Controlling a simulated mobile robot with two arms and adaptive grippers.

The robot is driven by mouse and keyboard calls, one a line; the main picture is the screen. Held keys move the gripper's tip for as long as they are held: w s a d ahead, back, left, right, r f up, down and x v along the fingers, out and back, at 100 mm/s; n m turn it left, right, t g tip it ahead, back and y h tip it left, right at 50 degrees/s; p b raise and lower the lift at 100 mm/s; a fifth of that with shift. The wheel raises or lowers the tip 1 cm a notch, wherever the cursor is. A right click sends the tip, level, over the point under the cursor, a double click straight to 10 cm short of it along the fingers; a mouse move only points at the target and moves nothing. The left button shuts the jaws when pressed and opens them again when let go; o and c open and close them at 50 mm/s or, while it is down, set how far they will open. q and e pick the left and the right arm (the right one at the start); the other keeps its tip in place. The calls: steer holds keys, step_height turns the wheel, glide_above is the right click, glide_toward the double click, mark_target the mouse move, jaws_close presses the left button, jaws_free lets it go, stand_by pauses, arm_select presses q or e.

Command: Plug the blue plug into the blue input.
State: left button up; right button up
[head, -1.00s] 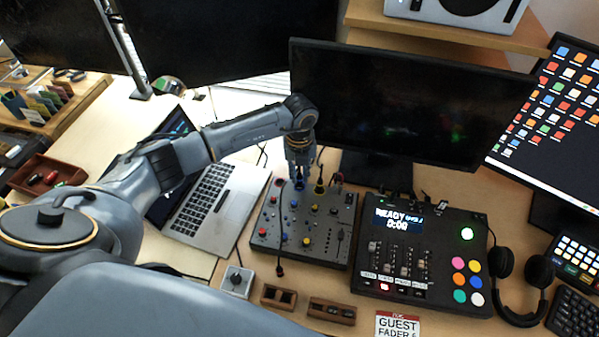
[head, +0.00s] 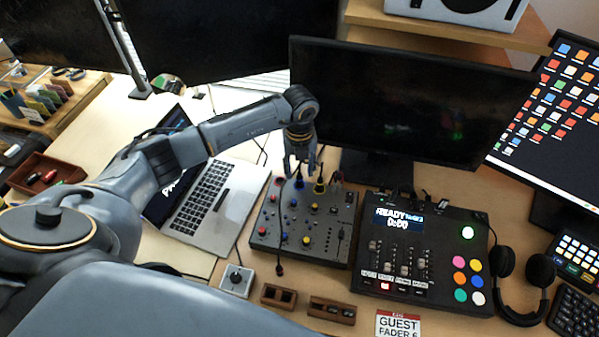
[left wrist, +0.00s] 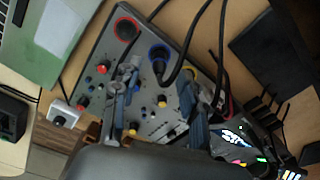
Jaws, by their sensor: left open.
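The grey mixer (head: 322,225) lies on the desk, and its panel (left wrist: 101,48) fills the middle of the left wrist view. The blue input (left wrist: 160,50) is a blue-ringed socket between a red-ringed and a yellow-ringed one. A dark blue plug (left wrist: 158,69) with a black cable stands at this socket; I cannot tell how deep it sits. In the head view the blue plug (head: 298,183) shows small below my left gripper (head: 299,168). The left gripper (left wrist: 155,95) is open and empty, its fingers apart above the panel. My right gripper is not in view.
Black cables cross the panel's back edge. A laptop (head: 212,200) is left of the mixer, a fader console (head: 440,245) right, and a monitor (head: 400,110) behind. Two wooden holders (head: 279,296) (head: 331,310) lie in front.

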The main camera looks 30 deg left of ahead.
arm_select(q)
step_height(320, 180, up, 10)
stand_by(0.3)
steer(key=shift+s+f, duration=0.1)
steer(key=shift+f, duration=0.1)
stand_by(0.3)
